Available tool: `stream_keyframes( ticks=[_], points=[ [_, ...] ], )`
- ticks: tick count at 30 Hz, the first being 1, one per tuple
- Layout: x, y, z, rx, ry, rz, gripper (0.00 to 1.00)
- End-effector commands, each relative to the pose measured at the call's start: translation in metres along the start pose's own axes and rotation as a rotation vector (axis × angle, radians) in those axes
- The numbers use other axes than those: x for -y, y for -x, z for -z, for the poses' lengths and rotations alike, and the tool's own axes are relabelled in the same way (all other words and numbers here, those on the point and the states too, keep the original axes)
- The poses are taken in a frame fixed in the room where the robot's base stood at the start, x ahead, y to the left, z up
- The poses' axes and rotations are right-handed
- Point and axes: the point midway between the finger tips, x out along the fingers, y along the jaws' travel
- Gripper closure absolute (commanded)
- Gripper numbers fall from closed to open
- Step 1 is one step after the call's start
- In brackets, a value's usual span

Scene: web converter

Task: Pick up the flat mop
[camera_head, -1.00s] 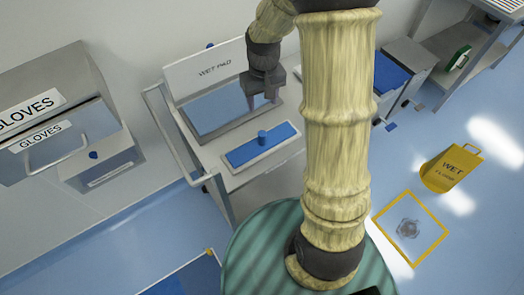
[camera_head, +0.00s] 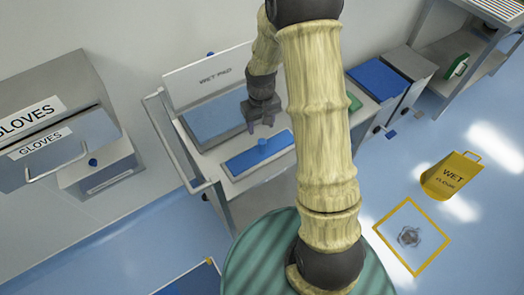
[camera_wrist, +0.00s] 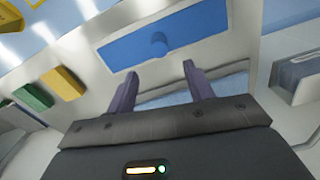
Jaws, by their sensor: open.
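The flat mop looks to be the flat blue pad with a short round blue knob on top (camera_head: 262,152), lying on a white base on the steel cart (camera_head: 240,188). In the wrist view the blue pad (camera_wrist: 165,38) lies ahead of the fingers, with its knob near the middle. My gripper (camera_head: 262,130) is open and empty, above and just behind the pad, apart from it. It also shows in the wrist view (camera_wrist: 160,82), both fingers spread with nothing between them.
Behind the pad is a tray marked WET PAD (camera_head: 213,118). A glove dispenser (camera_head: 50,120) hangs at left. A blue-topped bin (camera_head: 378,80) stands right of the cart.

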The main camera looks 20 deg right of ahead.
Motion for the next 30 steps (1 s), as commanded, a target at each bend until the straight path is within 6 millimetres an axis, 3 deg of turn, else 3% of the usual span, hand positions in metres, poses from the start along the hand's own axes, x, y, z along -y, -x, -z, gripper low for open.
stream_keyframes(
  ticks=[9,23,30],
  points=[
    [0.000,-0.045,-0.001,0.003,0.001,0.000,0.48],
    [0.000,-0.052,-0.001,0.001,0.000,0.000,0.48],
    [0.000,-0.075,-0.008,0.005,0.000,0.000,0.48]
  ],
)
